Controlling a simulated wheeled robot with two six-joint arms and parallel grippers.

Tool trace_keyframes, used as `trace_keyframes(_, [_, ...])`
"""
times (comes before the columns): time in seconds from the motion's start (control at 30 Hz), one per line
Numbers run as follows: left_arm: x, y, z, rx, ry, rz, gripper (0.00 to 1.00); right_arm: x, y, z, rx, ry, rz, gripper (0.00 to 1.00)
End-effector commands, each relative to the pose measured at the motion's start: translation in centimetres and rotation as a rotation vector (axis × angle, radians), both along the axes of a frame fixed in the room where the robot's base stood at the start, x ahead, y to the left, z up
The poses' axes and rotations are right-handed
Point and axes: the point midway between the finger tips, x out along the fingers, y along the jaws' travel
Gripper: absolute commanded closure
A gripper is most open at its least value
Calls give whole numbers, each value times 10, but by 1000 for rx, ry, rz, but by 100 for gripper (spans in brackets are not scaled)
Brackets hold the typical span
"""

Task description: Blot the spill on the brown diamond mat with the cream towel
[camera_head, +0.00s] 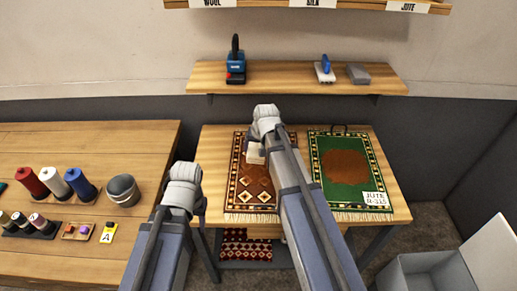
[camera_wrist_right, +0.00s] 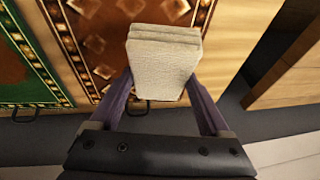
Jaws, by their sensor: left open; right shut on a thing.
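The brown diamond mat (camera_head: 250,192) lies on the left part of the middle table, with diamond patterns and a fringed front edge. It also shows in the right wrist view (camera_wrist_right: 82,50). My right gripper (camera_head: 262,140) is over the mat's upper part, shut on the folded cream towel (camera_wrist_right: 163,62). The towel also shows below the gripper in the head view (camera_head: 254,153). I cannot tell whether the towel touches the mat. No spill is clearly visible; my arm and the towel hide part of the mat. My left gripper (camera_head: 187,172) is open and empty, left of the mat.
A green mat (camera_head: 365,170) with a brown centre and a JUTE tag lies right of the brown mat. A shelf (camera_head: 290,77) runs behind. An open bin (camera_head: 430,272) stands front right.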

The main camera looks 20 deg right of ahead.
Motion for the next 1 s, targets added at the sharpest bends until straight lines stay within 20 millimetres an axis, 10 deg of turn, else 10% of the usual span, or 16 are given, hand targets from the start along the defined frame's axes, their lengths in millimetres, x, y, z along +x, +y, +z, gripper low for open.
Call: trace_keyframes(1.0, [0, 0, -78, 0, 0, 0, 55, 0, 0, -78, 0, -1, 0, 64])
